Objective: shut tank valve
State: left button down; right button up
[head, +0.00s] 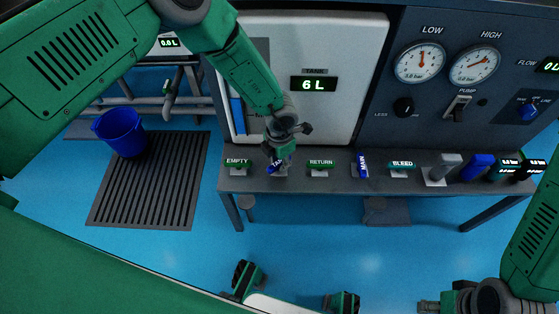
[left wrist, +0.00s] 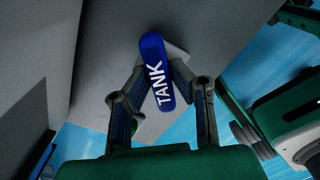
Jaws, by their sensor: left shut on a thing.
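The tank valve has a blue handle with white TANK lettering (head: 274,166), on the grey bench between the EMPTY and RETURN handles. In the head view it lies at a slant and is partly hidden by my left gripper (head: 279,158). The left wrist view shows the blue TANK handle (left wrist: 153,62) between the two fingers of my left gripper (left wrist: 156,84), which is shut on it from both sides. The tank display (head: 313,84) reads 6 L. My right gripper (head: 440,303) is at the bottom right edge, partly cut off, away from the bench.
Along the bench are the green EMPTY (head: 237,162) and RETURN (head: 320,164) handles, the blue MAIN handle (head: 362,164) and the BLEED handle (head: 402,165). Two gauges (head: 420,62) are on the panel behind. A blue bucket (head: 120,131) is on the floor grate at left.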

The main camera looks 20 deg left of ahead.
aim_at(279, 161)
pick_arm(q)
jog(key=m, duration=0.3)
jog(key=shift+m, duration=0.3)
jog(key=shift+a+m, duration=0.1)
jog(key=shift+m, duration=2.1)
jog(key=c, duration=1.4)
grip_release()
jog(key=shift+c, duration=0.2)
notch_tip(279, 161, up, 12)
jog(key=shift+f, duration=0.1)
